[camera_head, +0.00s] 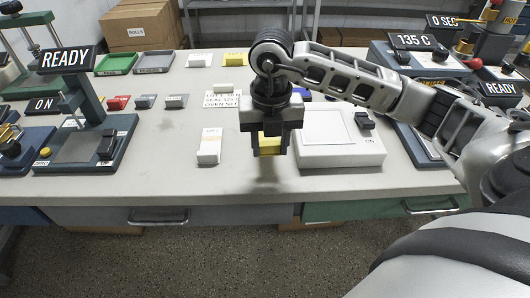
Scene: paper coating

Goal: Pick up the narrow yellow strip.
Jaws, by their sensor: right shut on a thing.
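A yellow piece (269,145) is between the fingers of my right gripper (268,148). The gripper points down and is shut on it, above the front part of the grey table (150,185). Only the piece's front shows, so I cannot tell its full length. A shadow lies below it at the table's front edge. Another yellow object (236,60) lies at the back of the table. My left gripper is not in view.
A white block (209,146) stands left of my gripper and a white device (340,150) stands to its right. A machine with a READY sign (66,59) is at left. Green (116,63) and grey trays (154,62) lie at the back.

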